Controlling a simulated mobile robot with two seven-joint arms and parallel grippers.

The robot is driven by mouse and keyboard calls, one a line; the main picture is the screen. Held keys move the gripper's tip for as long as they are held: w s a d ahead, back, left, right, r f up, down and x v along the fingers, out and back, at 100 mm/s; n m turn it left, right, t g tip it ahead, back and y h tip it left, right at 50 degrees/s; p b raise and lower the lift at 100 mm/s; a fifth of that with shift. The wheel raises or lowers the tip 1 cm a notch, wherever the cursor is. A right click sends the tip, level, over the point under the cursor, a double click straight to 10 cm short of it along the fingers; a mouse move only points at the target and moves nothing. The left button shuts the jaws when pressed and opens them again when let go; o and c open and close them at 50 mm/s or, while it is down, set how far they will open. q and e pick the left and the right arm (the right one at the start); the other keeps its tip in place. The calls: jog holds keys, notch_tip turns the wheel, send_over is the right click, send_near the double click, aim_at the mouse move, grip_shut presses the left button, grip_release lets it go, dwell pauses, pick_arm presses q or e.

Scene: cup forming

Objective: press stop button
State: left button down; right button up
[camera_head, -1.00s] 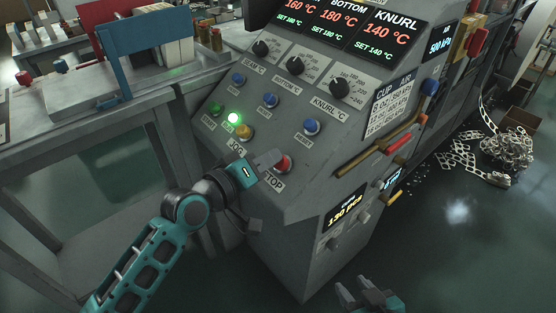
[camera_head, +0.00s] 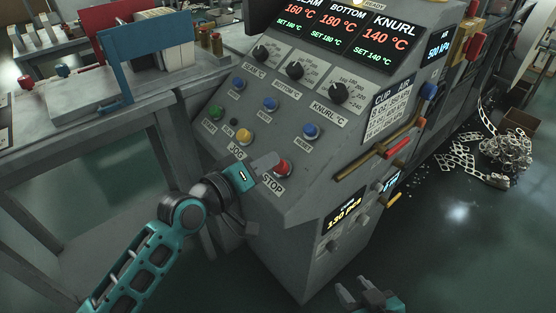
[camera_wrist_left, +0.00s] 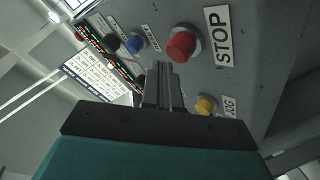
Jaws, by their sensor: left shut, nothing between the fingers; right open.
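The red stop button (camera_head: 283,168) is on the lower front of the grey sloping control panel (camera_head: 300,200), above a white STOP label (camera_head: 272,185). It also shows in the left wrist view (camera_wrist_left: 182,45), beyond my fingertips. My left gripper (camera_head: 272,160) is shut and empty, its fingertips right beside the button in the head view. In the left wrist view the left gripper (camera_wrist_left: 165,72) has its tips just off the button's edge. Whether they touch it I cannot tell. My right gripper (camera_head: 368,292) is open and empty at the bottom of the head view, low in front of the machine.
A yellow JOG button (camera_head: 244,136), a green button (camera_head: 216,112), a small dark lamp (camera_head: 233,121) and several blue buttons lie near the stop button. Black knobs and lit displays are higher up. Levers (camera_head: 385,150) stick out at the panel's right. A workbench (camera_head: 90,125) stands left.

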pick_arm(q)
jog(key=shift+a+r, duration=0.1)
jog(key=shift+r, duration=0.05)
jog(key=shift+s+a+r+p, duration=0.3)
jog(key=shift+a+r+p, duration=0.1)
jog(key=shift+r+p, duration=0.25)
jog(key=shift+s+a+r+p, duration=0.3)
jog(key=shift+a+r+p, duration=0.1)
jog(key=shift+r, duration=0.3)
jog(key=shift+s+a+r+p, duration=0.3)
jog(key=shift+a+r+p, duration=0.1)
jog(key=shift+r+p, duration=0.25)
